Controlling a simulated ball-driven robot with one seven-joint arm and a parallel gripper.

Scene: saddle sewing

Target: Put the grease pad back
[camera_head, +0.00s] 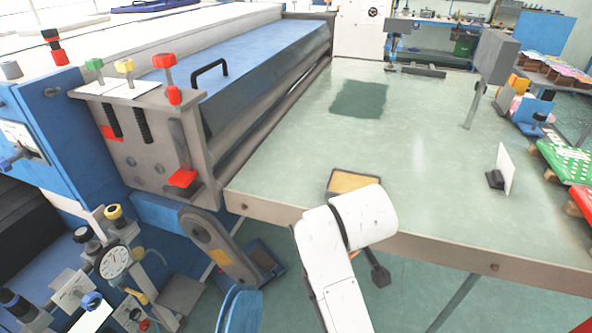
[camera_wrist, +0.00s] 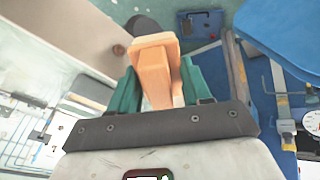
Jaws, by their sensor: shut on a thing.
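My gripper (camera_wrist: 160,78) shows in the wrist view with its teal fingers shut on an orange-tan piece (camera_wrist: 152,52). The piece has a blocky, flat end and a narrower part running back between the fingers. I cannot tell for sure whether it is the grease pad. A dark green square patch (camera_head: 359,99) lies flat farther back on the table.
The pale green table (camera_head: 440,150) is mostly clear. A blue and grey roller machine (camera_head: 160,150) with red, yellow and green knobs stands left. A small upright white card (camera_head: 504,168) stands at the right. A dial gauge (camera_head: 115,262) is at lower left.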

